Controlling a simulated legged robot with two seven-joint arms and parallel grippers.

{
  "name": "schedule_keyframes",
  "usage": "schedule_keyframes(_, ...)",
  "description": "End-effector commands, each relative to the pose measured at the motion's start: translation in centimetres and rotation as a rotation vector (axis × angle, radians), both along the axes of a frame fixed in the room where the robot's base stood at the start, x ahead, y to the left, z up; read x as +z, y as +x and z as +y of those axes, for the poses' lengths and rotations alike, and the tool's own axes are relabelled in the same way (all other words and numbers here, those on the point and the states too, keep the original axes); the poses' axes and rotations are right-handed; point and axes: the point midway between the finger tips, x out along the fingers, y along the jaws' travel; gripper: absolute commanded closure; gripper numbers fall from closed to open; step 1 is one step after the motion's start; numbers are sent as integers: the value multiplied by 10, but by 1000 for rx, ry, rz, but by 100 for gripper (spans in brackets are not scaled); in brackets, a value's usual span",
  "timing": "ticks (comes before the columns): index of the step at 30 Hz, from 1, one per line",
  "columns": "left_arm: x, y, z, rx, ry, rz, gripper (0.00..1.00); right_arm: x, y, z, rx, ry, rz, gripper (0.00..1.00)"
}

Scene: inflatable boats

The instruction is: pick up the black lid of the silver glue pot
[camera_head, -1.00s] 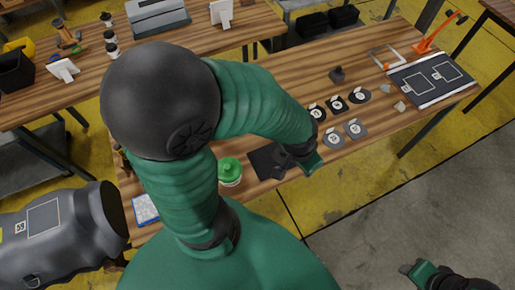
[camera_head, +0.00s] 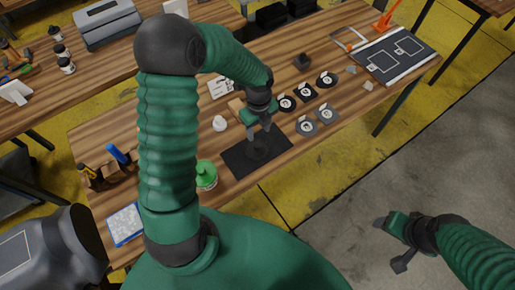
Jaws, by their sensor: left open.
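My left gripper (camera_head: 260,131) is open, with its fingers pointing down over a black mat (camera_head: 238,164) on the wooden table. A dark round thing (camera_head: 257,149) lies on the mat just below the fingers; it may be the black lid, but it is too small and dark to be sure. The gripper looks apart from it. I cannot make out a silver glue pot. A pot with a green lid (camera_head: 206,170) stands left of the mat, partly beside my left arm. My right gripper (camera_head: 387,222) is off the table at the lower right, over the floor.
Several dark discs with white labels (camera_head: 306,127) lie right of the mat. A small white object (camera_head: 219,123) stands behind the green-lidded pot. A black panel (camera_head: 395,52) and an orange tool (camera_head: 384,20) are at the far right. The table's front right is clear.

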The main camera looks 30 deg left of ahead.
Motion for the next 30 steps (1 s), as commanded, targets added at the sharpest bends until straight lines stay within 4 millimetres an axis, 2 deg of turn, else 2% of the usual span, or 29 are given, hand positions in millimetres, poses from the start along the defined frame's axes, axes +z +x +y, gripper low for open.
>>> schedule_keyframes(1, -15, -1, -1, -1, -1, 5, 51, -2, 0, 0, 0, 0, 0, 34)
schedule_keyframes(3, -28, -1, -1, 0, -1, 4, 51, -3, 0, 0, 0, 0, 0, 34)
schedule_keyframes(8, -44, -1, 0, 1, 0, 2, 51, -3, 0, 0, 0, 0, 0, 34)
schedule_keyframes(15, -85, -6, 0, 1, 0, 2, 51, -3, 0, 0, 0, 0, 0, 34)
schedule_keyframes(18, -93, -6, 0, 1, 1, 1, 51, -3, 0, 0, 0, 0, 0, 34)
schedule_keyframes(23, -93, -6, 1, 2, 1, 0, 51, -3, 0, 0, 0, 0, 0, 34)
schedule_keyframes(26, -93, -6, 1, 2, 1, 0, 61, -3, 0, 0, 0, 0, 0, 34)
schedule_keyframes(30, -93, -6, 1, 2, 1, 1, 79, -3, 0, 0, 0, 0, 0, 34)
